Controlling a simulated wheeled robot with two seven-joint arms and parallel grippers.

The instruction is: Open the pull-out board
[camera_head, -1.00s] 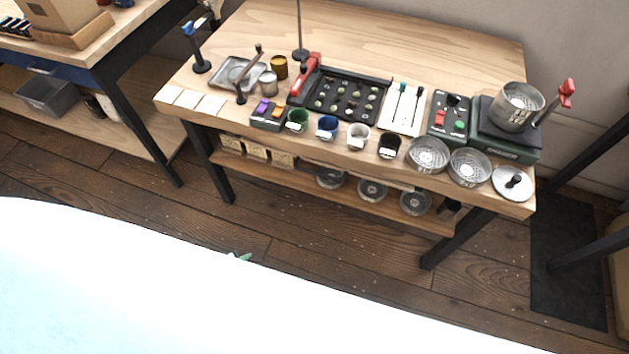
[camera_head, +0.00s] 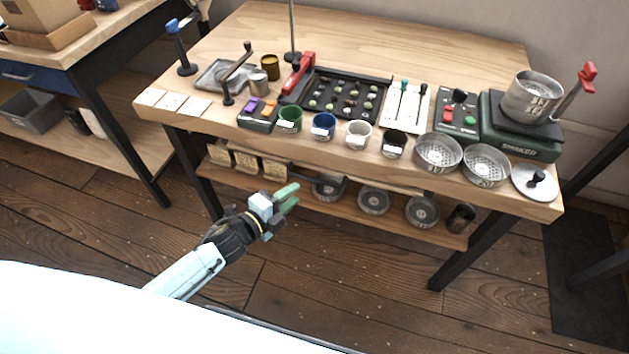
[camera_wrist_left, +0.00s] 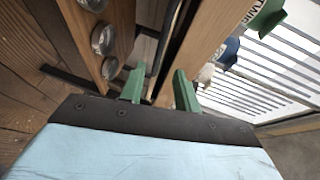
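Under the workbench top (camera_head: 340,158), a pale, thin wooden edge (camera_head: 397,185) shows in the head view. It looks like the pull-out board, tucked in below the top, but most of it is hidden. My left gripper (camera_head: 292,197), with green fingers, is in front of the bench at about the height of this gap. In the left wrist view my left gripper (camera_wrist_left: 158,88) has its fingers apart with nothing held. A dark bar (camera_wrist_left: 166,40), perhaps the board's handle, lies ahead of the gap between the fingers. My right gripper is not in view.
Cups, sieves (camera_head: 438,152), a bean tray (camera_head: 343,95) and a shaker (camera_head: 520,130) stand on the bench top, several near its front edge. A lower shelf (camera_head: 300,181) holds boxes and round tins. The floor in front is clear.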

